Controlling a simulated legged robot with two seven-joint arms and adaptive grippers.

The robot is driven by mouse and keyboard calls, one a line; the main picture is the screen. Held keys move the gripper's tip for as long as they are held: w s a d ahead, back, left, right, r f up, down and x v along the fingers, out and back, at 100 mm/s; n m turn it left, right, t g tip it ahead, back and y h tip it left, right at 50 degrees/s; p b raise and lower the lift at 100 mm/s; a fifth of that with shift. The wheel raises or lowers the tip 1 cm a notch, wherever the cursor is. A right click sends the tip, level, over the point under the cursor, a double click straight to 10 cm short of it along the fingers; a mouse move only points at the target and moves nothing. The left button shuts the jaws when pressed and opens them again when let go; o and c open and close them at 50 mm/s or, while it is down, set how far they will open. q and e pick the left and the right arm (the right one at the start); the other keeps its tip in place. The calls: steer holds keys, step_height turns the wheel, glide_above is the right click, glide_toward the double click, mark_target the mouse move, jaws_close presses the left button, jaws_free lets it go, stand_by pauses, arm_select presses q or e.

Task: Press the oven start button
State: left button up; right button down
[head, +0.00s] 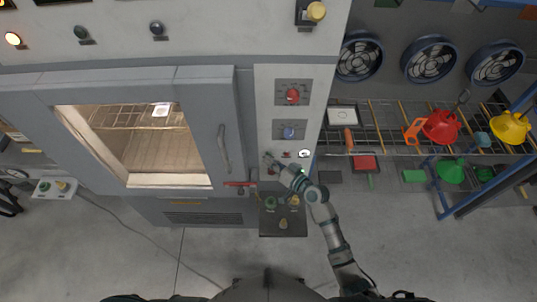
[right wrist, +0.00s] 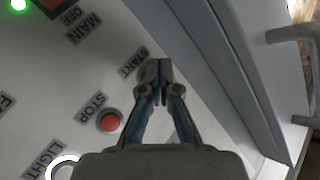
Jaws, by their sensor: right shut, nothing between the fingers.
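The oven (head: 215,85) stands at left with its door shut and a lit window. Its control panel (head: 262,80) is to the right of the door. My right gripper (head: 268,159) is at the lower left of this panel, fingers shut and empty. In the right wrist view the fingertips (right wrist: 155,74) are over the panel just beside the START label (right wrist: 130,62). The start button itself is hidden behind the fingers, and I cannot tell whether they touch it. The red STOP button (right wrist: 110,121) is beside the fingers. My left gripper is not in view.
The door handle (head: 223,150) is left of the gripper. A red knob (head: 292,96) and a blue knob (head: 289,132) are above it on the panel. A green light (right wrist: 17,4) glows on the panel. A shelf with red (head: 440,127) and yellow (head: 510,128) funnels is at right.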

steer(key=shift+s, duration=0.6)
steer(key=s+p, duration=0.2)
steer(key=s, duration=0.3)
stand_by(0.8)
